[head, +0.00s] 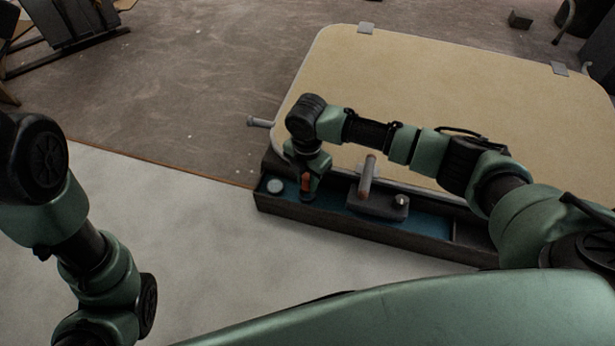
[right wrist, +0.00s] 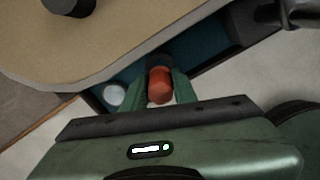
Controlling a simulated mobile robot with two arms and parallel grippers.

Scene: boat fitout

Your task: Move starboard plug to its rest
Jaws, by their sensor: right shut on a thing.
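An orange-red plug (right wrist: 160,84) with a dark end is between the fingers of my right gripper (right wrist: 160,92) in the right wrist view. In the head view my right gripper (head: 308,190) points down into the left part of a dark tray with a blue floor (head: 350,228), and the plug shows there as a small orange patch (head: 306,181). The gripper is shut on the plug. Whether the plug touches the tray floor I cannot tell. My left arm is at the left of the head view, but its gripper is out of view. No rest can be made out for certain.
A pale round disc (head: 275,186) lies in the tray's left end. A dark block with an upright handle and small knob (head: 385,203) stands to the gripper's right. A large beige panel (head: 450,100) with grey clips lies behind the tray. A grey peg (head: 260,122) sticks out at its left.

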